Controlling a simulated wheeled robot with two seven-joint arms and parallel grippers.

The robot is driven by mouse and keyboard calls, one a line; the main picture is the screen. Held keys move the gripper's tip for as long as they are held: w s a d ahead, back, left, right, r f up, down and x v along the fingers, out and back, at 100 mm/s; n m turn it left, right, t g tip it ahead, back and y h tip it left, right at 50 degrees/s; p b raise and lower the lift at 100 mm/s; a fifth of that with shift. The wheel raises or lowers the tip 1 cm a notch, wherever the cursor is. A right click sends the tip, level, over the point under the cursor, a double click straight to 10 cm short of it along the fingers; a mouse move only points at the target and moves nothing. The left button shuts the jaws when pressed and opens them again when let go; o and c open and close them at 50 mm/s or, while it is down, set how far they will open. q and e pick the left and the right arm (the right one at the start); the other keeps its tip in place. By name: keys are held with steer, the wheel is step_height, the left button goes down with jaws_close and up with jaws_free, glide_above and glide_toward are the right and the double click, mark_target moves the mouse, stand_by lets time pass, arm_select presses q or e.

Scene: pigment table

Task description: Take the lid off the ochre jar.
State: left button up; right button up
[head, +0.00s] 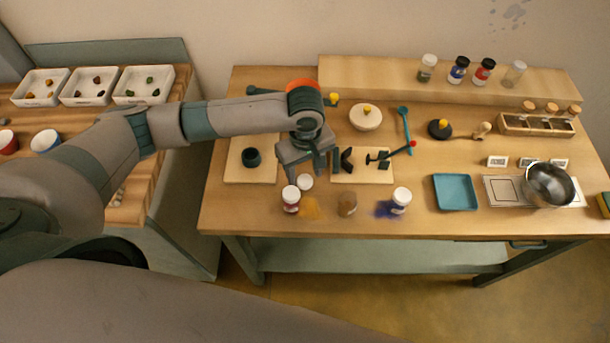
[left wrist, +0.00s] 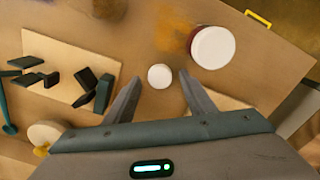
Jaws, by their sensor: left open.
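A jar with a white lid and dark red side (head: 290,201) stands near the table's front edge, beside an ochre-yellow powder patch (head: 313,208). Its lid (left wrist: 213,47) shows large in the left wrist view. A smaller white round piece (head: 305,182) lies just behind it, and shows between my fingertips in the left wrist view (left wrist: 159,76); it looks lower than the jar's lid. No readable label tells me which jar is ochre. My left gripper (head: 308,172) is open and empty, pointing down above the small white piece. My right gripper is not in view.
A brownish item (head: 347,204) and a white-lidded jar (head: 400,198) by blue powder stand to the right. A board with dark pieces (head: 375,177) lies behind. A blue tray (head: 455,193) and metal bowl (head: 549,185) are farther right. Several jars stand on the back shelf (head: 390,80).

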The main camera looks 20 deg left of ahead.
mark_target(305, 181)
arm_select(q)
step_height(305, 181, up, 11)
steer(key=b, duration=0.2)
steer(key=shift+b, duration=0.3)
steer(key=shift+f, duration=0.2)
stand_by(0.5)
